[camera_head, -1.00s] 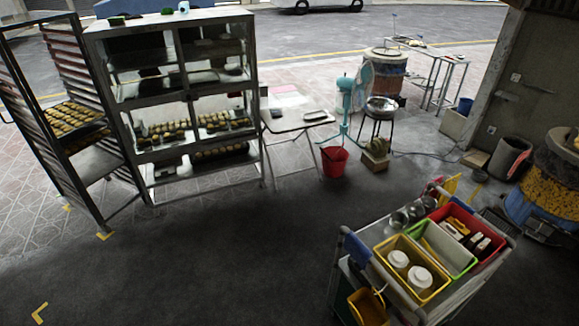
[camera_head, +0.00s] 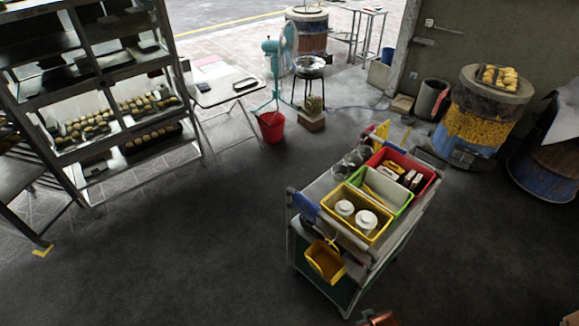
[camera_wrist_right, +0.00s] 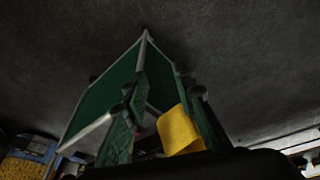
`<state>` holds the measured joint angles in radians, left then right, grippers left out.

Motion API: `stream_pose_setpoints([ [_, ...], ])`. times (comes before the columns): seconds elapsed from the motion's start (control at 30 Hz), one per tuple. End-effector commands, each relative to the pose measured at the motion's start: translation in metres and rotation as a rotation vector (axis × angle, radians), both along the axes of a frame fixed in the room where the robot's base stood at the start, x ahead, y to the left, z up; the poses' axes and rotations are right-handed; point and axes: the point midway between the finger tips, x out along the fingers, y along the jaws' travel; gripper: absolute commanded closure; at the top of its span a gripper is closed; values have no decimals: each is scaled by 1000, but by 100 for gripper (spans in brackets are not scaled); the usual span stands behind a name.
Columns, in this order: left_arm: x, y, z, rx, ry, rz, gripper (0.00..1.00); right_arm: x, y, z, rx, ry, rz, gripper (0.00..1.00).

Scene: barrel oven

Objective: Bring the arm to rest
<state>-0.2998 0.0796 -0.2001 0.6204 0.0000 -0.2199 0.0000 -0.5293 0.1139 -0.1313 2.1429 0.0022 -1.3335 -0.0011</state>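My left gripper and left arm are not in the head view. My right gripper is not clearly seen in the head view either. In the right wrist view, a dark shape fills the bottom edge, and I cannot tell whether it is part of the gripper. That view shows a green-panelled frame (camera_wrist_right: 105,85) and a yellow bin (camera_wrist_right: 179,130) against the dark floor. Dark upright pieces stand on both sides of the yellow bin. I cannot make out whether they are fingers or cart parts. Nothing held can be made out.
A utility cart (camera_head: 312,262) with coloured bins stands at centre right. A shelf rack (camera_head: 190,118) with trays is at left, beside a folding table (camera_head: 228,92) and red bucket (camera_head: 271,127). Barrels (camera_head: 482,125) stand at right. The floor (camera_head: 190,250) left of the cart is open.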

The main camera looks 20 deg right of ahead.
Motion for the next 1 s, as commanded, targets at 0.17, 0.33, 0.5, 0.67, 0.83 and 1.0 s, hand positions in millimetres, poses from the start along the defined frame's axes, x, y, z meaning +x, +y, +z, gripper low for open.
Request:
stream_pose_setpoints([
  [0.17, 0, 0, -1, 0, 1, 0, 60, -5, 4, -75, 9, 35, 13, 75],
  [0.33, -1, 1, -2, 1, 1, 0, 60, -29, 9, -167, 16, 73, 30, 75],
  [0.5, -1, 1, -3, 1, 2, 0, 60, -73, 13, -248, 21, 109, 49, 75],
  [0.67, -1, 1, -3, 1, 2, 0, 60, -128, 14, -309, 25, 144, 67, 75],
  [0.83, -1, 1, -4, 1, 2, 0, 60, -187, 13, -348, 28, 173, 84, 75],
  [1.0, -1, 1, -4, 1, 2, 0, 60, -221, 11, -363, 29, 188, 93, 75],
])
